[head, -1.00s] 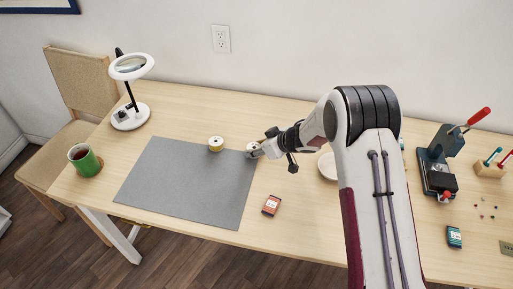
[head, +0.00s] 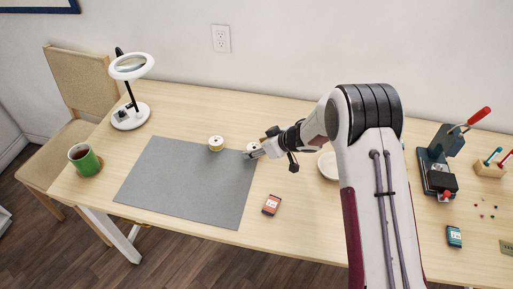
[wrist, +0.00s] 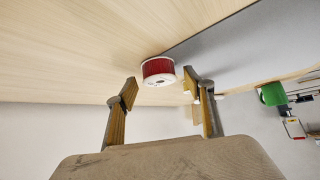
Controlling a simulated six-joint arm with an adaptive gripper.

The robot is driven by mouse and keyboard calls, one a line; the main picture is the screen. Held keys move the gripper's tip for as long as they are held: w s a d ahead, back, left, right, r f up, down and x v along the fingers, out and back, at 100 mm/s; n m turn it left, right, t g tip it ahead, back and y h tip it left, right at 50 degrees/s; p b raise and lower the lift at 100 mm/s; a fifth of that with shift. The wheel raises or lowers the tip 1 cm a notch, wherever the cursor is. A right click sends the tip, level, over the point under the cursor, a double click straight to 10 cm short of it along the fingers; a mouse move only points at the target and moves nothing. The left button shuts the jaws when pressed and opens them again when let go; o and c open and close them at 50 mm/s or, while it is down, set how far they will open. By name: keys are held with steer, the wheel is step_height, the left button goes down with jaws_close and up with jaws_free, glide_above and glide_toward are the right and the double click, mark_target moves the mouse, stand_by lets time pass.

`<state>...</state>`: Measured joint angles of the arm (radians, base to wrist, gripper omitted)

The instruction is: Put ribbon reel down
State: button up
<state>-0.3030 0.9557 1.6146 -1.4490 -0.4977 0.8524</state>
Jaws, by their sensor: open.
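A ribbon reel with a white top (head: 252,146) stands at the right edge of the grey mat in the head view. In the wrist view the same reel shows a red wound side and white rims (wrist: 158,69). My gripper (head: 260,152) is right at this reel. In the wrist view my gripper's two fingers (wrist: 160,78) are open, one on either side of the reel, with gaps between. The reel rests on the surface. Part of it is hidden behind my gripper in the head view.
A yellow reel (head: 216,143) stands left of it near the back edge of the grey mat (head: 185,185). A white dish (head: 328,166) sits behind my arm. A lamp (head: 130,115) and green mug (head: 84,160) stand far left.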

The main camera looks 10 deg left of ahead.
steer(key=v, duration=1.1)
steer(key=shift+d+r, duration=0.2)
steer(key=shift+r, duration=0.1)
steer(key=shift+s, duration=0.1)
stand_by(0.6)
